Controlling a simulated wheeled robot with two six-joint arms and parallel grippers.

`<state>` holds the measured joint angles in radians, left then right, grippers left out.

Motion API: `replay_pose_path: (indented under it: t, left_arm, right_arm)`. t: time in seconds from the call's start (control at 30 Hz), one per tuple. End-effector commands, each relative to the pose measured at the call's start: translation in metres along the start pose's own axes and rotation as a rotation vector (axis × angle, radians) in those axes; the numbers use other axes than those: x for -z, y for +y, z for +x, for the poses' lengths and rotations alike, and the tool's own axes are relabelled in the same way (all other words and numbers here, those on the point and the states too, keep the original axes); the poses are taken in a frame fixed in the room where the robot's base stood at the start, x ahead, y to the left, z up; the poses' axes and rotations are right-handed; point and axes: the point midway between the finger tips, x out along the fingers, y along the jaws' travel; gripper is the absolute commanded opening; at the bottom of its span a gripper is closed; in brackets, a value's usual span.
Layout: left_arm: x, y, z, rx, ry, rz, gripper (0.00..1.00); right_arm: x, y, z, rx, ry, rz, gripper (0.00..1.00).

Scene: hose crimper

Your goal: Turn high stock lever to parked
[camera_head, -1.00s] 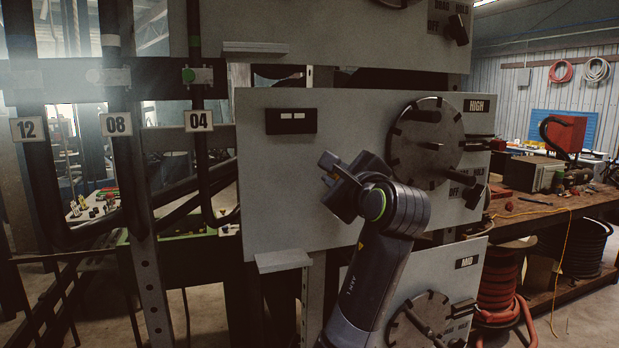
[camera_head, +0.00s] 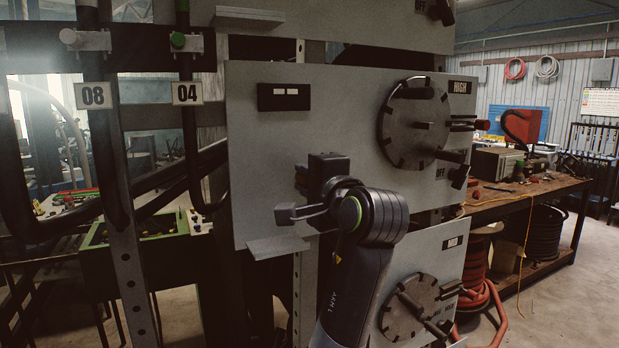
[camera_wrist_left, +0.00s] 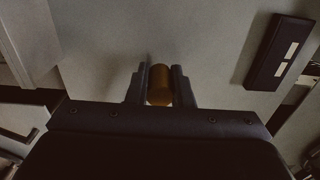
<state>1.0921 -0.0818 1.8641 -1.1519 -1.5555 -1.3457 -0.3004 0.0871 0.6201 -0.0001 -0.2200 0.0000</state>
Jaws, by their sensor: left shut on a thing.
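The HIGH panel (camera_head: 300,130) is a pale upright board with its HIGH label (camera_head: 459,87) at top right. It carries a dark round disc (camera_head: 400,130) with pegs. A dark lever knob (camera_head: 459,177) sticks out below right of the disc, beside the OFF marking; its exact setting is hard to tell. My left gripper (camera_head: 300,212) is in front of the panel's lower left part, well left of the disc and knob. In the left wrist view its two fingers are shut on a small brass-coloured cylinder (camera_wrist_left: 160,86). My right gripper is not in view.
The MID panel (camera_head: 455,243) with its own disc (camera_head: 409,306) is below, and another panel is above. A small ledge (camera_head: 278,247) juts out under the gripper. Dark hoses tagged 08 and 04 hang at left. A workbench (camera_head: 520,200) stands at right.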

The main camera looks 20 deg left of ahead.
Motion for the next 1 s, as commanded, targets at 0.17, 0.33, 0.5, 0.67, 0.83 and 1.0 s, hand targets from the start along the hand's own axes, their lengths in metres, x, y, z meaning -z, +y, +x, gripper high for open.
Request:
replay_pose_path:
  t: [0.17,0.33,0.5,0.67,0.83,1.0]
  left_arm:
    - [-0.001,0.004,0.000,-0.001,0.002,-0.033,0.00]
    - [-0.002,0.004,0.000,-0.002,0.002,-0.044,0.00]
    - [-0.001,0.005,0.000,-0.004,0.003,-0.043,0.00]
    - [-0.001,0.005,0.000,-0.005,0.003,-0.043,0.27]
    - [-0.001,0.005,0.000,-0.003,0.002,-0.042,0.42]
    - [-0.001,0.004,0.000,-0.002,0.002,-0.041,0.42]
  right_arm:
    - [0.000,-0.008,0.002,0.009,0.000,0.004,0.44]
    - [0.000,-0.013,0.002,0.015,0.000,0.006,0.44]
    - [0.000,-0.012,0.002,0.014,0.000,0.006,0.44]
    - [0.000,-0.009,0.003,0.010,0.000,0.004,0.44]
    - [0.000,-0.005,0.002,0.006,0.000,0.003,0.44]
    - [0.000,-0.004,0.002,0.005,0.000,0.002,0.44]
